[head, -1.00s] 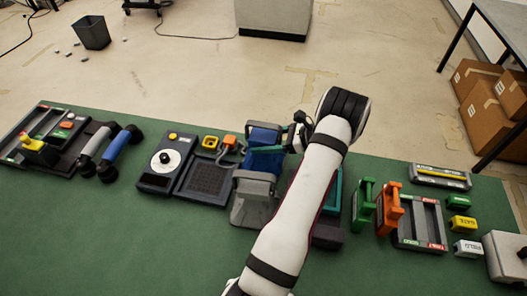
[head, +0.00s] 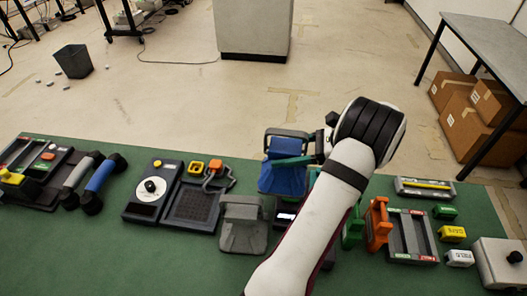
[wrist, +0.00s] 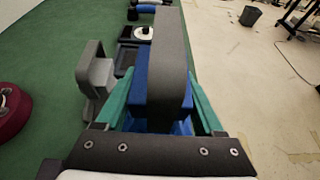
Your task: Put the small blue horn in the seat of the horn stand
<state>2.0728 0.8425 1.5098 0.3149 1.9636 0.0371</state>
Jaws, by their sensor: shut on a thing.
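The small blue horn (head: 283,179) has a blue body and a grey frame, and it is off the table in the head view. My gripper (head: 290,161) is shut on it. In the wrist view, the teal fingers (wrist: 160,98) lie on either side of the horn (wrist: 172,65), whose grey part hides much of the blue. The grey horn stand (head: 243,224) stands on the mat in front and to the left of the horn in the head view. The stand (wrist: 96,72) is left of the horn in the wrist view. I see nothing in its seat.
A dial phone (head: 150,188) and a grille panel (head: 193,206) lie left of the stand. A dark device with a lit screen (head: 287,216) is partly behind my arm. Green (head: 352,232) and orange (head: 378,224) pieces and a grey tray (head: 425,247) are to the right.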

